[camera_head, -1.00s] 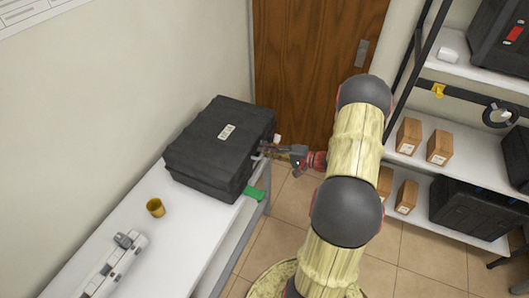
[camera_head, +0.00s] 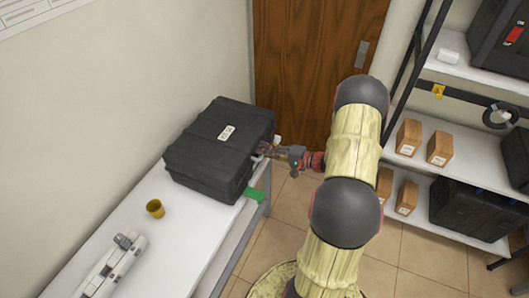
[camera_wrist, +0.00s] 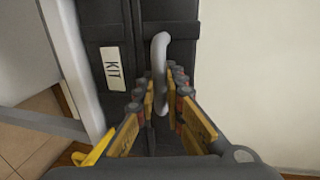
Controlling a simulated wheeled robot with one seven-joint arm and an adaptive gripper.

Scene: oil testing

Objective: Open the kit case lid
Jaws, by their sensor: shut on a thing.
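The black kit case (camera_head: 215,150) sits on the white table against the wall, with a white label on its lid. It also shows in the wrist view (camera_wrist: 118,30), with a KIT label on its front. A grey handle (camera_wrist: 160,60) stands out from that front. My gripper (camera_head: 268,151) is at the right-hand side of the case; in the wrist view its fingers (camera_wrist: 163,95) lie either side of the handle and are shut on it. The lid looks slightly tilted up, but the gap at its edge is too small to judge.
A green item (camera_head: 256,195) lies at the table's edge. A shelf (camera_head: 455,143) with boxes is at the right. A wooden door (camera_head: 310,60) is behind.

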